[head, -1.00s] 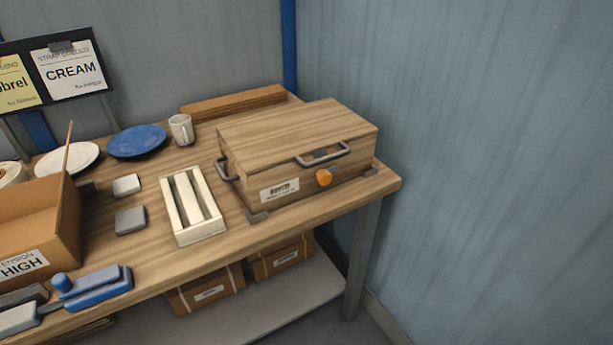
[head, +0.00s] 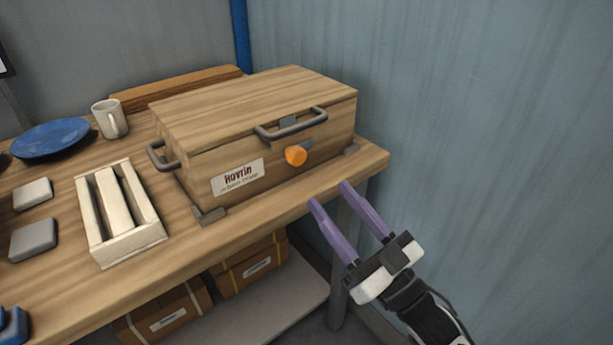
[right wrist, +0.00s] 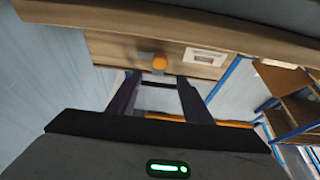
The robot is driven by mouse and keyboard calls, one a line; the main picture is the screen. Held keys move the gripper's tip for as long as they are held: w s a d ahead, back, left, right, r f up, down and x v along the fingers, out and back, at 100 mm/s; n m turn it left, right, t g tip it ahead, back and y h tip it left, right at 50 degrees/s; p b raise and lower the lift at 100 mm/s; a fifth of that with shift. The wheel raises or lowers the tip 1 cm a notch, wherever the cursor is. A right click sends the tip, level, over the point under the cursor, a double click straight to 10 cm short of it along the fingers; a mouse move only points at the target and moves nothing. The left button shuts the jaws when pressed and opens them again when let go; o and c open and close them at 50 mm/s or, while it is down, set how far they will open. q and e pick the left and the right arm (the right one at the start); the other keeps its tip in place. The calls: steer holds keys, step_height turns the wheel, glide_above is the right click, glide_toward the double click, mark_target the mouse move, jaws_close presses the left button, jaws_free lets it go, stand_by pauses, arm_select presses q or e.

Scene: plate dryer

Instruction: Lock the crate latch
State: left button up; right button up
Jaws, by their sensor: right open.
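A wooden crate (head: 220,150) with a closed lid (head: 260,98) stands at the right end of the table. Its latch has an orange knob (head: 296,156) on the front face, under the grey lid handle (head: 290,126). The knob also shows in the right wrist view (right wrist: 160,62), beyond the fingertips. My right gripper (head: 329,193) is open and empty, with purple fingers. It is in front of the crate, below and to the right of the knob, apart from it. My left gripper is not in view.
A white slotted rack (head: 122,214), grey blocks (head: 33,239), a blue plate (head: 50,139) and a mug (head: 110,119) are left of the crate. Boxes (head: 247,264) sit on the shelf below. The table's front edge lies close before the crate; a wall (head: 470,120) rises at right.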

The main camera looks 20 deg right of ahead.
mark_target(300, 158)
steer(key=x, duration=0.9)
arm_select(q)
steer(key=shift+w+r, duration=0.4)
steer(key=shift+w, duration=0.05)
arm_select(e)
steer(key=c, duration=1.1)
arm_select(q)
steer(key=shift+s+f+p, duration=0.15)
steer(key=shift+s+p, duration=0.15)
arm_select(e)
steer(key=shift+o, duration=0.2)
